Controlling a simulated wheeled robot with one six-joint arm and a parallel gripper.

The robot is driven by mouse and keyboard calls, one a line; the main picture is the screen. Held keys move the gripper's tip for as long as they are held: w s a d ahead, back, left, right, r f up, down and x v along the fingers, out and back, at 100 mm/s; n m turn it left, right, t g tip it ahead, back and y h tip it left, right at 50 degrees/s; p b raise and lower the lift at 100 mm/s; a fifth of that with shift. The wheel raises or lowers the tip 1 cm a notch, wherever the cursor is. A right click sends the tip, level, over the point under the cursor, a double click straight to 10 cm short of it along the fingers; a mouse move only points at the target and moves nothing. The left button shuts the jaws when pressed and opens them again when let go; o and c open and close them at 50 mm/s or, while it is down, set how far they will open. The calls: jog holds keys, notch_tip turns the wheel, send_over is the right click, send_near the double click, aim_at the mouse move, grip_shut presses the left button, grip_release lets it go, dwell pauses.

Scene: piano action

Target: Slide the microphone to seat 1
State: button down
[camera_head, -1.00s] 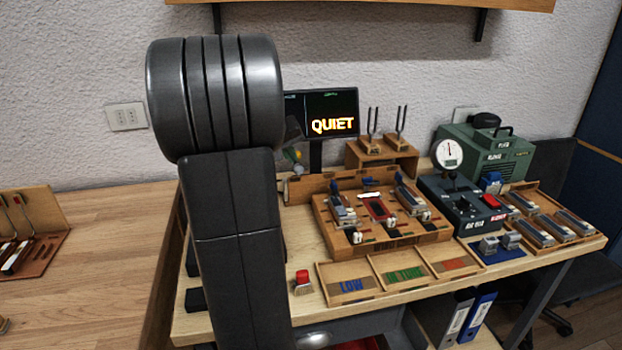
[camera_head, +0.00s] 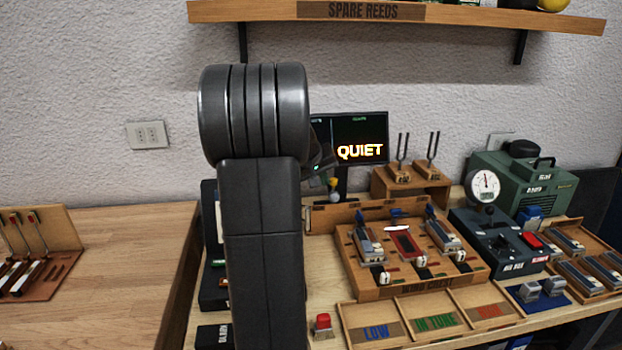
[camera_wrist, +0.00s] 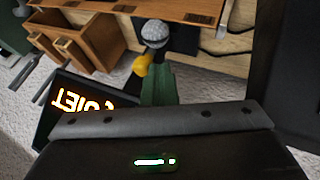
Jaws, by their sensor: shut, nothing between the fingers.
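The microphone (camera_wrist: 155,33) shows a round silver mesh head in the wrist view, at top centre beside the long wooden board. A yellow piece lies just below it in the picture, and a dark green piece runs from there to my gripper (camera_wrist: 157,85). My gripper is shut and holds nothing. Whether it touches the microphone I cannot tell. No marking for seat 1 is readable.
The QUIET screen (camera_head: 360,152) stands close behind my gripper. Tuning forks (camera_head: 402,160) on a wooden stand are to its right. The black box with a gauge (camera_head: 497,243) and green machine (camera_head: 525,185) stand further right. Compartment trays (camera_head: 420,322) lie in front.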

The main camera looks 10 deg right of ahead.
jog(key=d, duration=0.5)
jog(key=shift+d+p, duration=0.4)
